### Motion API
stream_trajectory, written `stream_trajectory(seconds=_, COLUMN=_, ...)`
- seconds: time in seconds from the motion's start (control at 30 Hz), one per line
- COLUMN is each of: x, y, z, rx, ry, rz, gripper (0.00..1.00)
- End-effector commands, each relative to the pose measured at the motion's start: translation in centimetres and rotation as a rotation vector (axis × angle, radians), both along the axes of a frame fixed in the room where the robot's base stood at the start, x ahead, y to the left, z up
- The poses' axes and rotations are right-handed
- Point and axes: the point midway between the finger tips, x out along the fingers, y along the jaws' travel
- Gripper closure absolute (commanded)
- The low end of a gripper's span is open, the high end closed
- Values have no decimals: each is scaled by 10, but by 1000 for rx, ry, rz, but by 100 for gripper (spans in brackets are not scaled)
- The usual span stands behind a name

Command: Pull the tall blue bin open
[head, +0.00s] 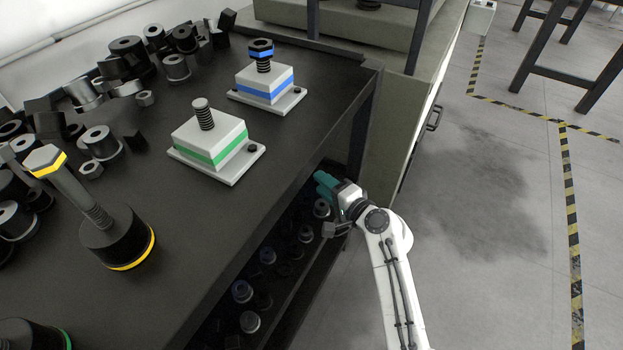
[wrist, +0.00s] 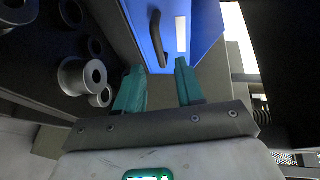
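The tall blue bin (wrist: 205,22) shows in the wrist view at the top, with a dark curved handle (wrist: 157,38) and a white label on its face. In the head view I cannot make it out; the black tabletop and my arm cover that area. My gripper (wrist: 162,70) has two teal fingers standing apart with an empty gap between them. The near end of the handle lies just ahead of this gap; I cannot tell whether a finger touches it. In the head view my gripper (head: 326,183) is just below the tabletop's right edge.
The black table (head: 240,230) carries a green-banded block (head: 212,147), a blue-banded block (head: 264,86), a yellow-ringed bolt piece (head: 110,235) and loose metal parts. A shelf below holds several cylinders (head: 268,256). A beige cabinet stands behind.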

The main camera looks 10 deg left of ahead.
Motion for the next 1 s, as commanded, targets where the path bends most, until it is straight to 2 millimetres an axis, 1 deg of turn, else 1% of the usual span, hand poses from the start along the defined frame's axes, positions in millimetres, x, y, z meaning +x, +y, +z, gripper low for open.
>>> stream_trajectory(seconds=0.03, x=7, y=8, z=-4, rx=0, ry=-1, rz=2, gripper=62)
stream_trajectory(seconds=0.1, x=15, y=17, z=-6, rx=-1, ry=0, rz=2, gripper=62)
stream_trajectory(seconds=0.3, x=31, y=34, z=-10, rx=-1, ry=-1, rz=1, gripper=62)
stream_trajectory(seconds=0.47, x=36, y=39, z=-10, rx=-1, ry=-1, rz=0, gripper=62)
stream_trajectory(seconds=0.73, x=37, y=40, z=-10, rx=-1, ry=0, rz=0, gripper=62)
stream_trajectory(seconds=1.0, x=37, y=39, z=-10, rx=-1, ry=0, rz=0, gripper=88)
